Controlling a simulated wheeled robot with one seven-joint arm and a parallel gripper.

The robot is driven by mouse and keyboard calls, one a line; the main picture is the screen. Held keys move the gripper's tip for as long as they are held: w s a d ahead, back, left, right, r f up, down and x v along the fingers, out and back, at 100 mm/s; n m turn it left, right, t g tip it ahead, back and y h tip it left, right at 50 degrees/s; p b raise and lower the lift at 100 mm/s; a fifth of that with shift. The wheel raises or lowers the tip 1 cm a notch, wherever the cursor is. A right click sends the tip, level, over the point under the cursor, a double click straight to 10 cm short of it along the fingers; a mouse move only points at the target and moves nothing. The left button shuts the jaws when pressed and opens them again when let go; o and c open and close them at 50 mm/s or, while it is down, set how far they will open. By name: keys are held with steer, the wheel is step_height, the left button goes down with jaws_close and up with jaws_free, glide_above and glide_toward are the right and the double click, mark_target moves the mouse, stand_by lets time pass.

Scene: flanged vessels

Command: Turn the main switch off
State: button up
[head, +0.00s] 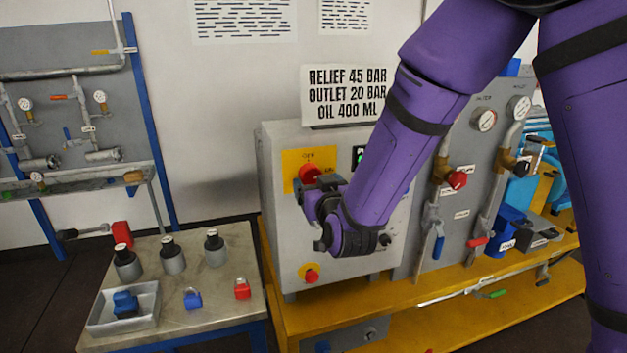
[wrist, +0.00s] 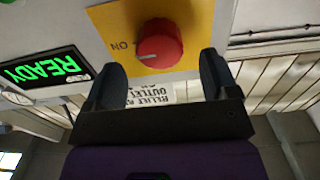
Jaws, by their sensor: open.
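The main switch is a red round knob (head: 309,173) on a yellow plate (head: 291,160) on the front of a grey cabinet (head: 277,225). In the wrist view the red knob (wrist: 160,43) has a pale mark that points toward the word ON on the yellow plate (wrist: 112,22). My gripper (head: 318,193) is at the switch. In the wrist view my gripper (wrist: 165,72) is open, with one finger on each side of the knob's line and the knob just beyond the fingertips. I cannot tell whether the fingers touch it.
A green READY display (wrist: 45,72) is beside the switch. A smaller red button (head: 311,275) sits low on the cabinet. A side table (head: 200,315) holds several grey vessels, padlocks and a tray (head: 125,310). Valves and gauges (head: 484,120) stand to the right.

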mark_target(310, 175)
steer(key=shift+x, duration=1.45)
steer(key=c, duration=0.9)
